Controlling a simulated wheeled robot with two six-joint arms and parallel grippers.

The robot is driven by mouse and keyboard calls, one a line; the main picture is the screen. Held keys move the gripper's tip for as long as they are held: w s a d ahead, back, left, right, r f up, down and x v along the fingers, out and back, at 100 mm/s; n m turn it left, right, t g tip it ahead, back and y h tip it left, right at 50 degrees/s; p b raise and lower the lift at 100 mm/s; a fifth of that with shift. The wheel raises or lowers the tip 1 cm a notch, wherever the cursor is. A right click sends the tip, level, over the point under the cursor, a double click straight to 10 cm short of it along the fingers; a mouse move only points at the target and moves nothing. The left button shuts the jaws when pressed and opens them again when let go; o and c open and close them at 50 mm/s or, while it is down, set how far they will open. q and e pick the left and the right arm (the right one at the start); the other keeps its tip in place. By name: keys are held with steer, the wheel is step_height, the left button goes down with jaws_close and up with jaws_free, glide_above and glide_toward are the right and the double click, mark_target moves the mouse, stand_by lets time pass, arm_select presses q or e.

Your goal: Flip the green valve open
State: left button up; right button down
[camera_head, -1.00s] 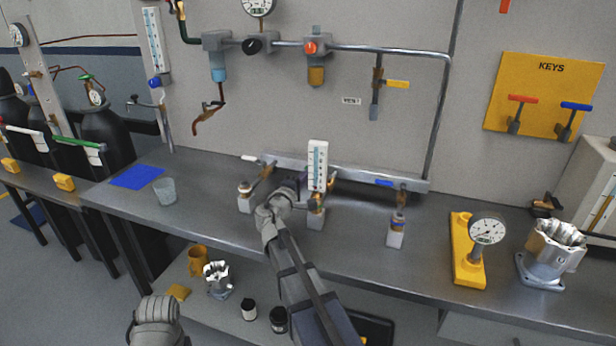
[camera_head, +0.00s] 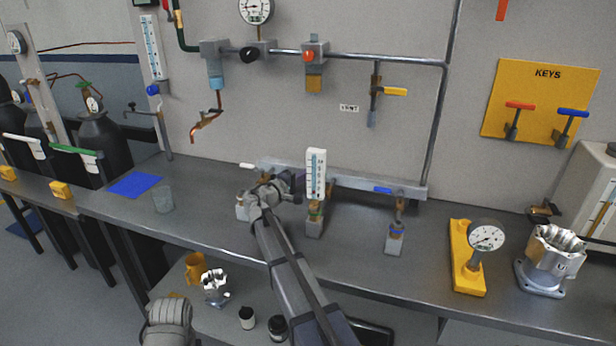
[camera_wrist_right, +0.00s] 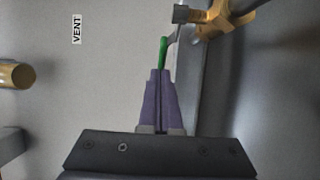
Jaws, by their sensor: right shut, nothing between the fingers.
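In the right wrist view, the green valve handle (camera_wrist_right: 163,52) is a short green bar just beyond my fingertips, leading to a metal fitting with a brassy body (camera_wrist_right: 215,17). My right gripper (camera_wrist_right: 160,73) has purple fingers shut together with nothing between them. Its tips line up with the handle's near end; I cannot tell whether they touch. In the head view, my right gripper (camera_head: 292,188) is over the bench manifold (camera_head: 350,182), left of the white gauge strip (camera_head: 316,172). The green handle is hidden there.
A white lever (camera_head: 247,166) and a blue lever (camera_head: 383,190) sit on the same manifold. A glass (camera_head: 164,198) and blue mat (camera_head: 136,184) lie left. A yellow gauge stand (camera_head: 466,260) and a metal housing (camera_head: 551,258) stand right.

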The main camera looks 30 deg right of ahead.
steer(key=shift+w+d+m+g+h, duration=0.2)
steer(key=shift+d+m+g, duration=0.3)
steer(key=shift+d, duration=0.6)
steer(key=shift+w+d+m+g+h, duration=0.1)
steer(key=shift+d+m+g+h, duration=0.15)
steer(key=shift+d+g, duration=0.65)
steer(key=shift+d, duration=0.3)
steer(key=v, duration=0.7)
steer(key=shift+s+a, duration=0.25)
steer(key=shift+a, duration=0.1)
